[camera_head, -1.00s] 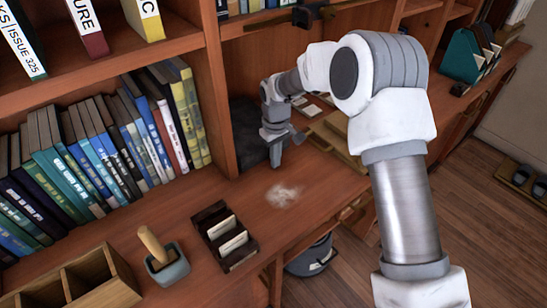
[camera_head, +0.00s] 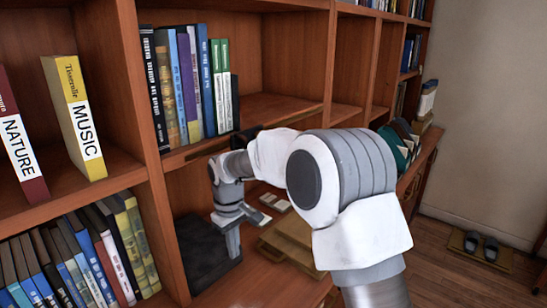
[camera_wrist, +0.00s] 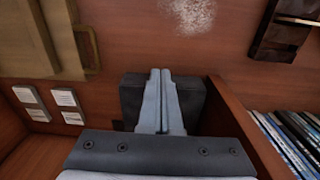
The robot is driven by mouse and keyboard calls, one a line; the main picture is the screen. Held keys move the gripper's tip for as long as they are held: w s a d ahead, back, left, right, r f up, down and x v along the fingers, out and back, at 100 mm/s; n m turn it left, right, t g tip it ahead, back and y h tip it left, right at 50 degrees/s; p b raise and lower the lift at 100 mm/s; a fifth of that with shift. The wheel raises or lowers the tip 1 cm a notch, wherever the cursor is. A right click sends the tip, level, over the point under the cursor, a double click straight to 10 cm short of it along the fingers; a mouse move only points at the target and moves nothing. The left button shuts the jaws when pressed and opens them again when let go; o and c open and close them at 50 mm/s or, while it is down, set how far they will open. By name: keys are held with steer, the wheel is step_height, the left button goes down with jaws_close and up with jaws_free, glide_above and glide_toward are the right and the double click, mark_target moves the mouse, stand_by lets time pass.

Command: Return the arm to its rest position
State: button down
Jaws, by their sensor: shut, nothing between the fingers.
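My gripper (camera_head: 233,254) points down over the desk (camera_head: 265,287), with my white and grey arm reaching in from the lower right. In the wrist view its two grey fingers (camera_wrist: 160,72) are closed together with nothing between them. A black box-like object (camera_head: 205,258) stands just behind and left of the gripper. In the wrist view the same dark object (camera_wrist: 193,98) shows behind the fingers; whether they touch it I cannot tell.
Shelf uprights and boards surround the arm. A row of books (camera_head: 75,260) stands at lower left and another (camera_head: 190,85) on the upper shelf. A tan wooden item (camera_head: 290,240) and small white cards (camera_head: 273,202) lie on the desk. Floor shows at right.

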steer(key=s+d+r+m+t+p, duration=0.1)
steer(key=s+d+r+m+p, duration=0.1)
steer(key=s+d+r, duration=0.5)
steer(key=s+d+r+m+t+p, duration=0.1)
steer(key=s+d+r+m+t, duration=0.15)
steer(key=d+r, duration=0.85)
steer(key=s+d+r+m+t+p, duration=0.1)
steer(key=s+d, duration=0.3)
steer(key=s, duration=0.4)
steer(key=s+d+r+m+t+p, duration=0.1)
steer(key=s+d+m, duration=0.3)
steer(key=s, duration=0.5)
steer(key=shift+d+r+p, duration=0.3)
steer(key=shift+d+r, duration=0.1)
steer(key=shift+r, duration=0.25)
steer(key=shift+a, duration=0.2)
